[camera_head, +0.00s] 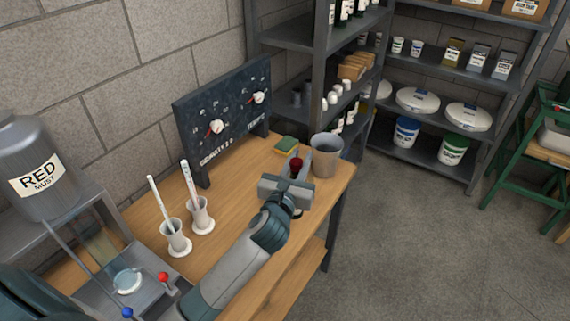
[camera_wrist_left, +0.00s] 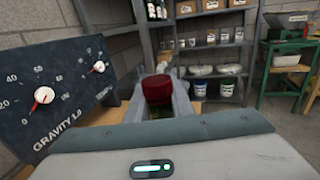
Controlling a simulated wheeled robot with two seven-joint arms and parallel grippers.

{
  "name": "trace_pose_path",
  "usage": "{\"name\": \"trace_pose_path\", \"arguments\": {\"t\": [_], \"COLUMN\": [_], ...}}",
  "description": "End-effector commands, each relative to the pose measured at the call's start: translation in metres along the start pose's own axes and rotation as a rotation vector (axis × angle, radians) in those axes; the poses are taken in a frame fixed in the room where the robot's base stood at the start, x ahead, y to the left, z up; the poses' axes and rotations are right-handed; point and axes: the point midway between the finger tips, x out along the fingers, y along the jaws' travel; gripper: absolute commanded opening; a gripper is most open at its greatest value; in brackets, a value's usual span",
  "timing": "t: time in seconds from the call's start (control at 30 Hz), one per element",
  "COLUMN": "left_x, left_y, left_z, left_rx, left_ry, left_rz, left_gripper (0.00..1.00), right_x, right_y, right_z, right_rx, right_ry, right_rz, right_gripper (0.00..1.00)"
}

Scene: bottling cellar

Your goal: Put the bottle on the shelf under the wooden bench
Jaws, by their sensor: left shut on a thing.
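My left gripper (camera_head: 297,172) is over the right end of the wooden bench (camera_head: 228,222), its arm coming in from the lower left. It is shut on the bottle, whose dark red top (camera_head: 296,163) shows between the fingers. In the left wrist view the red top (camera_wrist_left: 157,90) is upright between the fingers (camera_wrist_left: 160,100), with a little dark green glass below it. The rest of the bottle is hidden, so I cannot tell whether it touches the bench top. Part of the wooden shelf (camera_head: 308,266) under the bench shows below the front edge. My right gripper is not in view.
A grey bucket (camera_head: 326,156) stands close right of the gripper, and a sponge (camera_head: 286,145) lies behind it. A dark gauge board (camera_head: 225,116) and two cylinders (camera_head: 187,215) stand on the bench. A dark leg (camera_head: 336,235) borders the lower shelf. Floor (camera_head: 430,250) at right is clear.

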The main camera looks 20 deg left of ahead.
Motion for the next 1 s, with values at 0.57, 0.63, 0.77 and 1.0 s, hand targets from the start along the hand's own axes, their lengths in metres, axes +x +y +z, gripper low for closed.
{"name": "trace_pose_path", "arguments": {"t": [0.57,0.63,0.77,1.0], "left_x": [-0.008,-0.008,-0.008,-0.009], "left_y": [-0.036,-0.036,-0.036,-0.036], "left_z": [0.024,0.024,0.024,0.024], "left_rx": [0.0,0.0,0.0,0.001], "left_ry": [-0.002,-0.002,-0.002,-0.002], "left_rz": [0.001,0.001,0.0,0.0], "left_gripper": [0.0,0.0,0.0,0.0], "right_x": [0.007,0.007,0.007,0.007], "right_y": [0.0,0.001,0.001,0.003], "right_z": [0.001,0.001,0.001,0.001], "right_rx": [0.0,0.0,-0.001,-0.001], "right_ry": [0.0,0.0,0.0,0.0], "right_rz": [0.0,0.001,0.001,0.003], "right_gripper": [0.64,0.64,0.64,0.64]}}
